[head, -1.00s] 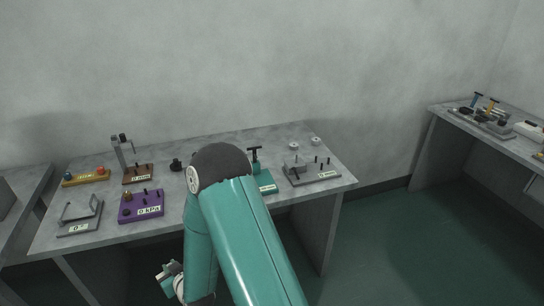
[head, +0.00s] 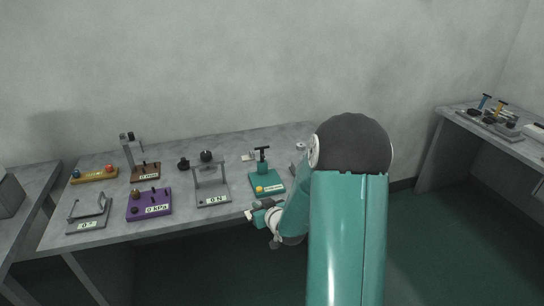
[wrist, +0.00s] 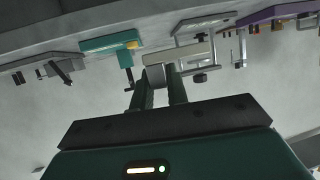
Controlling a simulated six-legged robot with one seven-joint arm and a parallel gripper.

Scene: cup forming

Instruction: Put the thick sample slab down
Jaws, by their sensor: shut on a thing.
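My gripper (wrist: 158,78) is shut on the thick sample slab (wrist: 190,53), a pale bar that lies crosswise at the fingertips in the wrist view. Part of it is hidden by the fingers. In the head view my gripper (head: 260,208) is at the front edge of the middle table, in front of the teal device. The slab is too small and partly hidden there to make out clearly.
The grey table (head: 110,177) carries a grey frame device marked 0 N (head: 213,199), a teal device (head: 267,183), a purple device marked kPa (head: 149,204), a brown stand (head: 146,172), a yellow block (head: 95,175) and a grey bracket device (head: 88,217). My arm hides the table's right end.

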